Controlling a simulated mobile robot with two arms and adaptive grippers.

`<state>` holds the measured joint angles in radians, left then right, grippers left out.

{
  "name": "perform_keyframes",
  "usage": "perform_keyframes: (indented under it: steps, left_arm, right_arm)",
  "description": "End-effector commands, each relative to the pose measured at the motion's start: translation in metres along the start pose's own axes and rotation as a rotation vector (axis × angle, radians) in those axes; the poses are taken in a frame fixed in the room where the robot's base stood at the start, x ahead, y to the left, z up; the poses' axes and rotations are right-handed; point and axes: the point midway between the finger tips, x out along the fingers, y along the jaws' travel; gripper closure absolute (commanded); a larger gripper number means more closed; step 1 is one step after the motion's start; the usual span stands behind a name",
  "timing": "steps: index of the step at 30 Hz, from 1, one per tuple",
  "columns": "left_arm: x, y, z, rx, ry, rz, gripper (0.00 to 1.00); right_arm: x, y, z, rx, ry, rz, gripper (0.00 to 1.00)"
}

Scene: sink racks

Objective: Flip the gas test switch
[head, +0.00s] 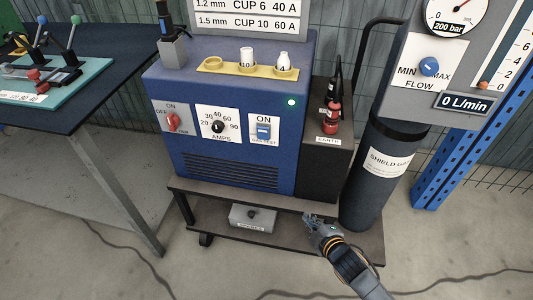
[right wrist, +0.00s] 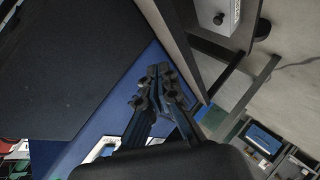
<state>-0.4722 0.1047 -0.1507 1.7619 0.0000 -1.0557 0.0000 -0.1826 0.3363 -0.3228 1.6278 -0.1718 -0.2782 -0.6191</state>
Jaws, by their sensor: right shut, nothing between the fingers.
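The gas test switch (head: 263,131) is a blue rocker on a white plate on the front of the blue welding machine (head: 230,170). The word ON stands above it, and a small GAS TEST label below. My right gripper (head: 311,218) is low in front of the cart, right of and below the switch, and apart from it. Its fingers are shut and empty, and they also show in the right wrist view (right wrist: 158,86). I cannot make out the switch in the right wrist view. My left gripper is not in view.
A red power knob (head: 173,121) and an amps dial (head: 218,126) sit left of the switch. The dark gas cylinder (head: 375,195) stands right of the machine. A grey box (head: 252,218) lies on the cart's lower shelf (head: 205,207). The space before the switch is clear.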

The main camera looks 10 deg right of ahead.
Motion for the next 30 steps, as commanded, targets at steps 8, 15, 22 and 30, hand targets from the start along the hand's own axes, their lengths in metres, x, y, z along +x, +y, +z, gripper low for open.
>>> perform_keyframes:
  steps: [8,15,22,30]
  left_arm:
    - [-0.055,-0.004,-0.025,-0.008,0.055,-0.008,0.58]
    - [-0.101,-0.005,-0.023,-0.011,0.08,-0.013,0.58]
    - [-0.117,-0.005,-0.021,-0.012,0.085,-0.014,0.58]
    - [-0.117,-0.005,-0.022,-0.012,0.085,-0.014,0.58]
  right_arm:
    - [-0.029,0.09,-0.099,-0.363,0.226,0.292,1.0]
    - [-0.078,0.13,-0.155,-0.554,0.325,0.474,1.0]
    - [-0.096,0.14,-0.17,-0.605,0.347,0.525,1.0]
    - [-0.096,0.141,-0.171,-0.603,0.347,0.524,1.0]
